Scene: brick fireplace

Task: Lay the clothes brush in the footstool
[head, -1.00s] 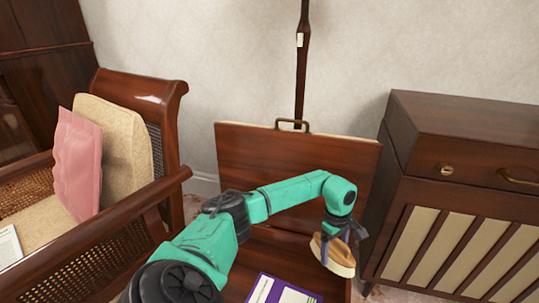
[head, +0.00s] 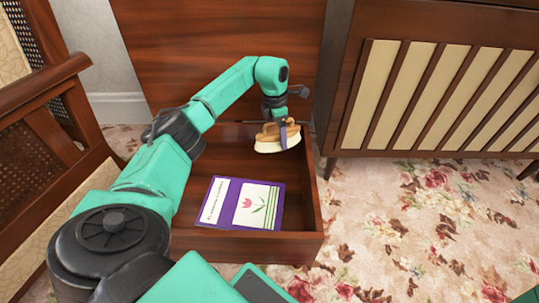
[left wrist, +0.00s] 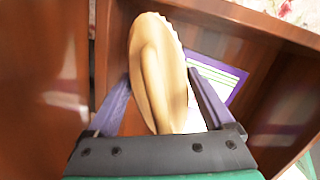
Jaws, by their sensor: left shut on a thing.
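The clothes brush (head: 272,141) has a tan wooden back and pale bristles. My left gripper (head: 285,128) is shut on it, with purple fingers on either side of the brush. The footstool (head: 245,247) is an open dark wooden box with its lid upright at the back. The brush hangs at the back right part of the box, apparently above its floor; the exact gap is unclear. In the left wrist view the brush (left wrist: 155,70) lies between the fingers, with the footstool wall (left wrist: 250,22) beyond. My right gripper is not seen.
A wooden chair (head: 50,140) stands on the left and a slatted cabinet (head: 440,95) at the back right. Floral carpet (head: 420,225) is clear on the right.

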